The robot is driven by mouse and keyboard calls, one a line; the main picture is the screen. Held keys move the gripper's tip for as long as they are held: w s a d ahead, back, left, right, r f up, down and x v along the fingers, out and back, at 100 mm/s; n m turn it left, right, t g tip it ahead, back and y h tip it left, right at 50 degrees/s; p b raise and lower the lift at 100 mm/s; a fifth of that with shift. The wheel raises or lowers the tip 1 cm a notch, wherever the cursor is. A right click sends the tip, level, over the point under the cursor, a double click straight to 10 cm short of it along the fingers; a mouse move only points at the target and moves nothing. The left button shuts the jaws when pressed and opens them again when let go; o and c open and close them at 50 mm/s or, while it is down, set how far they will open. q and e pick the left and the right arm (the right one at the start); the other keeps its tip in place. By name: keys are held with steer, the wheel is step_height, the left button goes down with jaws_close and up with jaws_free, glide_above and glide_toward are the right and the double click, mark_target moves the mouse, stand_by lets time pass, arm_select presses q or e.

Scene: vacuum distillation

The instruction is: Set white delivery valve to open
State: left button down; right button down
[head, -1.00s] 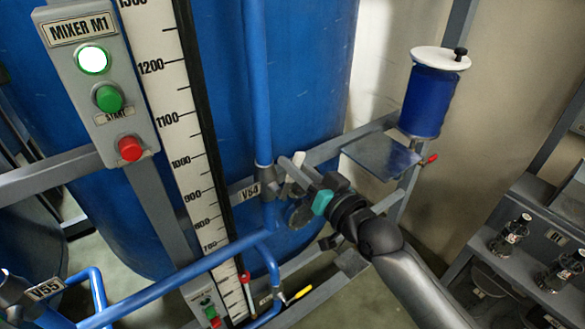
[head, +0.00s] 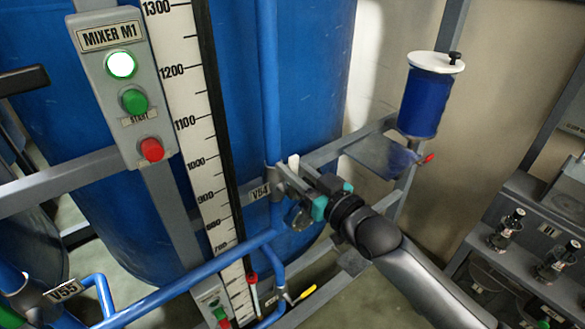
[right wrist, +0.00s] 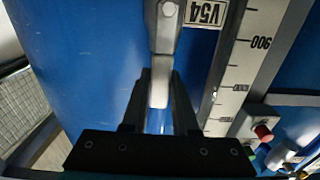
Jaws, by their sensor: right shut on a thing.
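The white delivery valve's handle (head: 293,162) shows as a short white lever beside the blue vertical pipe, near the tag V54 (head: 260,191). My right gripper (head: 285,176) reaches it from the lower right and is shut on the handle. In the right wrist view the handle (right wrist: 160,92) lies between the two dark fingers (right wrist: 159,100), its end pointing toward the palm. The fingers hide part of the valve body in the head view. My left gripper cannot be made out.
The mixer panel (head: 112,78) and level scale (head: 183,95) stand left of the valve. A blue pipe (head: 185,277) crosses below. A blue container with a white lid (head: 424,98) stands to the right above a small plate (head: 385,155). A dark bar (head: 22,80) shows at the left edge.

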steer(key=c, duration=0.7)
jaws_free()
steer(key=shift+b+v, duration=0.9)
steer(key=shift+v, duration=6.75)
